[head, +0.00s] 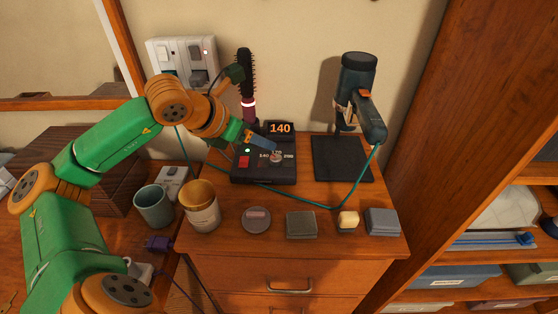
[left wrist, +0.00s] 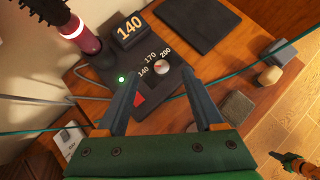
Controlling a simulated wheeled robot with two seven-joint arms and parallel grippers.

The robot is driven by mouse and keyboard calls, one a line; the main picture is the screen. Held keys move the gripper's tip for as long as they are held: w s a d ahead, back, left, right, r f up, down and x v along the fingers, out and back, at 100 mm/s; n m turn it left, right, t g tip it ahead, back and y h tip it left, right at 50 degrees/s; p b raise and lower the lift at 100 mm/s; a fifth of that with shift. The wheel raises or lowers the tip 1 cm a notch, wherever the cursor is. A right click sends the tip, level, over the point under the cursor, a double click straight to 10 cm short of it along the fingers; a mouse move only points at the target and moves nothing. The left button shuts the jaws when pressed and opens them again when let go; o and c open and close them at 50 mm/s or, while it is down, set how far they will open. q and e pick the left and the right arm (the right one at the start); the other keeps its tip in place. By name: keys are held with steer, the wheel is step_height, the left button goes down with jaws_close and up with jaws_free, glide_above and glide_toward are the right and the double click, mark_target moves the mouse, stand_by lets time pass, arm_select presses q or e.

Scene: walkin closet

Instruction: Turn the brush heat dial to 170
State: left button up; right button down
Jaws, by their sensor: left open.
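The brush heat dial (head: 276,157) is a small round silver knob on a black control base (head: 250,178). The dial shows clearly in the left wrist view (left wrist: 161,71), with 140, 170 and 200 printed around it. The lit display (head: 280,128) reads 140. My left gripper (left wrist: 158,76) is open, its two fingers on either side of the dial in that view. In the head view its fingers reach over the base from the upper left; I cannot tell if they touch the dial. My right gripper (left wrist: 290,160) shows only small at the lower right corner.
A red switch (head: 244,162) and green light sit beside the dial. A teal cable (head: 300,200) crosses in front. Jars and small blocks line the front.

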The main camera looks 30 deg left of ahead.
mark_target(275, 158)
arm_select(q)
steer(key=f, duration=0.1)
steer(key=w+f, duration=0.1)
steer(key=f, duration=0.3)
steer(key=shift+w+d, duration=0.25)
steer(key=shift+w, duration=0.05)
steer(key=p+x, duration=0.1)
steer(key=x, duration=0.3)
steer(key=shift+a+f, duration=0.1)
steer(key=shift+f, duration=0.05)
steer(key=shift+w+f, duration=0.2)
steer(key=shift+f, duration=0.05)
jaws_close()
arm_select(e)
steer(key=shift+s+f, duration=0.15)
steer(key=shift+f, duration=0.15)
